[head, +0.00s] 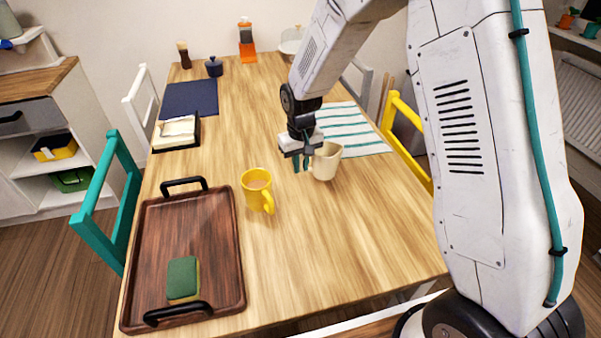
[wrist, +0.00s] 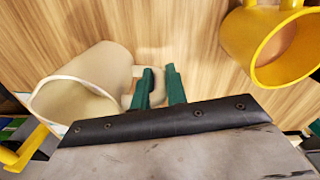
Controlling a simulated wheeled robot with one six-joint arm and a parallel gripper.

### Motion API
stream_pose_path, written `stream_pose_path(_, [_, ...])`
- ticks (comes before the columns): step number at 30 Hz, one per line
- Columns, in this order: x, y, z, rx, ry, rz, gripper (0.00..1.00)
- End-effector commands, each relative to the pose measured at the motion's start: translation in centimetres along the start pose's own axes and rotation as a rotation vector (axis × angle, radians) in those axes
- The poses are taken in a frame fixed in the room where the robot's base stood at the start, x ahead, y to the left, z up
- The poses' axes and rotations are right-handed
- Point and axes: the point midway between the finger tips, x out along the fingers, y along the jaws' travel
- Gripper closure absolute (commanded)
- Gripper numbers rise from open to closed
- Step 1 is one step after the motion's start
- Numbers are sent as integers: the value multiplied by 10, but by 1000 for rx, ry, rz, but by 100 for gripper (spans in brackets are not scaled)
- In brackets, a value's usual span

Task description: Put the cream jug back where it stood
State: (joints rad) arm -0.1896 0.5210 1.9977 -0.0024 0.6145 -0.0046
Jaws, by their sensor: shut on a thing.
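The cream jug (head: 326,161) is at the middle of the wooden table, near the striped cloth. In the wrist view the jug (wrist: 85,87) is at the left, its open mouth toward the lower left and its handle toward my fingers. My gripper (head: 303,163) is at the jug's left side in the head view. Its green fingers (wrist: 160,88) are shut on the jug's handle, which is partly hidden behind them. In the head view the jug looks roughly upright. I cannot tell whether its base touches the table.
A yellow mug (head: 256,189) with a brown drink stands left of the jug. A wooden tray (head: 215,240) with a green sponge (head: 183,279) is at the front left. The striped cloth (head: 350,128) lies behind the jug. The table front right of the jug is clear.

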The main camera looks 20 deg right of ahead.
Motion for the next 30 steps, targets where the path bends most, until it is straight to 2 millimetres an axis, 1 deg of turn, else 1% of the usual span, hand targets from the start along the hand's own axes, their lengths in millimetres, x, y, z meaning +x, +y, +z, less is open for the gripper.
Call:
stream_pose_path(1, [10, 0, 3, 0, -7, 0, 100])
stream_pose_path(6, [32, -1, 3, 0, -5, 0, 100])
stream_pose_path(18, [37, -1, 3, 0, -4, 0, 100])
stream_pose_path(19, [37, -1, 3, 0, -4, 0, 80])
stream_pose_path(21, [37, -1, 3, 0, -4, 0, 64])
stream_pose_path(30, [35, -1, 2, 0, -3, 0, 64])
